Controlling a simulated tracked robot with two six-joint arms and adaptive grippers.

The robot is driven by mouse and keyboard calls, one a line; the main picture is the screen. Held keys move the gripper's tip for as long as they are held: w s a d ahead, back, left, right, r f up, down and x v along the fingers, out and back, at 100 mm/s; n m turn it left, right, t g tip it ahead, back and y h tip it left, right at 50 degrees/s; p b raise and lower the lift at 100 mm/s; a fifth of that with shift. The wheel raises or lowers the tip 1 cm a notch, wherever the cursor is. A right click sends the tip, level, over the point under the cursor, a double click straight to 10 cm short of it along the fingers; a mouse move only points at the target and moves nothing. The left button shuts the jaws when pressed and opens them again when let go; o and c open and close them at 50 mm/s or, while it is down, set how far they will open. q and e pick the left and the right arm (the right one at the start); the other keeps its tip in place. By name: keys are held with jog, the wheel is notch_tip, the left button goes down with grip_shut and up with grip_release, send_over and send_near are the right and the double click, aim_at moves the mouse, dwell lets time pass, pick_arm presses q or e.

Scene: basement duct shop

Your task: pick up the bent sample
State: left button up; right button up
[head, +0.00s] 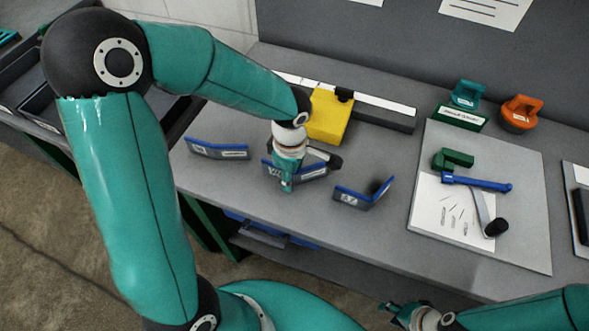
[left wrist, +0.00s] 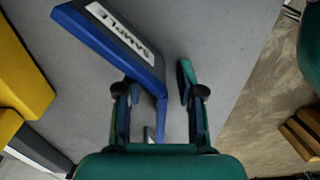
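The bent sample, a dark grey piece with blue edges and a white SAMPLE label, shows large in the left wrist view (left wrist: 115,45). In the head view the middle blue-edged piece (head: 312,172) is partly hidden behind my left gripper (head: 286,187). In the left wrist view my left gripper (left wrist: 160,85) is open. A blue leg of the sample reaches between its fingers, nearer the left finger, with a gap to the right finger. I cannot tell whether a finger touches it. My right gripper (head: 388,306) is at the bottom edge, away from the pieces; its opening is unclear.
Similar blue-edged pieces lie at left (head: 217,150) and right (head: 350,198) on the grey bench. A yellow block (head: 328,115) stands just behind. A grey board (head: 520,215) at right holds a paper sheet, a green clamp-like part and a blue-handled tool. Bare bench lies in front.

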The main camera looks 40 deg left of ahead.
pick_arm(q)
grip_shut()
jog(key=shift+r, duration=0.1)
dwell(0.3)
